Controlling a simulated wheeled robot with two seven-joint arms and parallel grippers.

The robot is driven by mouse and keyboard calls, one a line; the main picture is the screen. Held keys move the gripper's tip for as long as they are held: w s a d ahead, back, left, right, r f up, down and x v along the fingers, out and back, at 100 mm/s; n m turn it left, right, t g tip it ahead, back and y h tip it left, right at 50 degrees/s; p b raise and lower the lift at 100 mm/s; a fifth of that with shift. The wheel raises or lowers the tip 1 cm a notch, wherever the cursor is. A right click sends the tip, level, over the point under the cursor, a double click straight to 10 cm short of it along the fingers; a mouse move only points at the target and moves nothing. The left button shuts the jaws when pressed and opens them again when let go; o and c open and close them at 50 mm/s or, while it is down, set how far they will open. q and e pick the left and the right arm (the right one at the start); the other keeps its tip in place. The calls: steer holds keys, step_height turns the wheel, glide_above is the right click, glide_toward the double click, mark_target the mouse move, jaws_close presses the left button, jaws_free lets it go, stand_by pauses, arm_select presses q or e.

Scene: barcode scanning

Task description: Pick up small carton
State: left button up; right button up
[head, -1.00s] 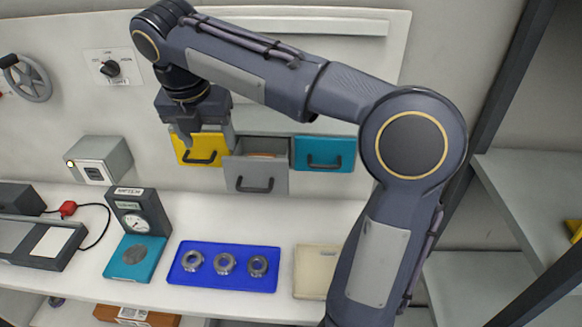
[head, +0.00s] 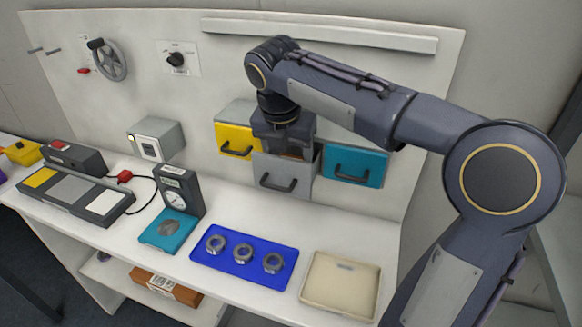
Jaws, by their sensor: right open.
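A grey drawer (head: 284,178) stands pulled out between a yellow and a teal drawer on the back panel. A small brown-orange patch (head: 291,156) shows inside it, mostly hidden by the drawer front and my gripper; it may be the small carton. My right gripper (head: 284,146) points down into the open drawer. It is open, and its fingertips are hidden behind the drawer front. A brown carton with a white label (head: 165,287) lies on the shelf under the bench, well below the gripper. My left gripper is not in view.
The yellow drawer (head: 236,141) and teal drawer (head: 354,165) flank the grey one closely.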

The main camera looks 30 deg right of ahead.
steer(key=shift+x, duration=1.35)
steer(key=shift+w, duration=0.1)
steer(key=c, duration=0.8)
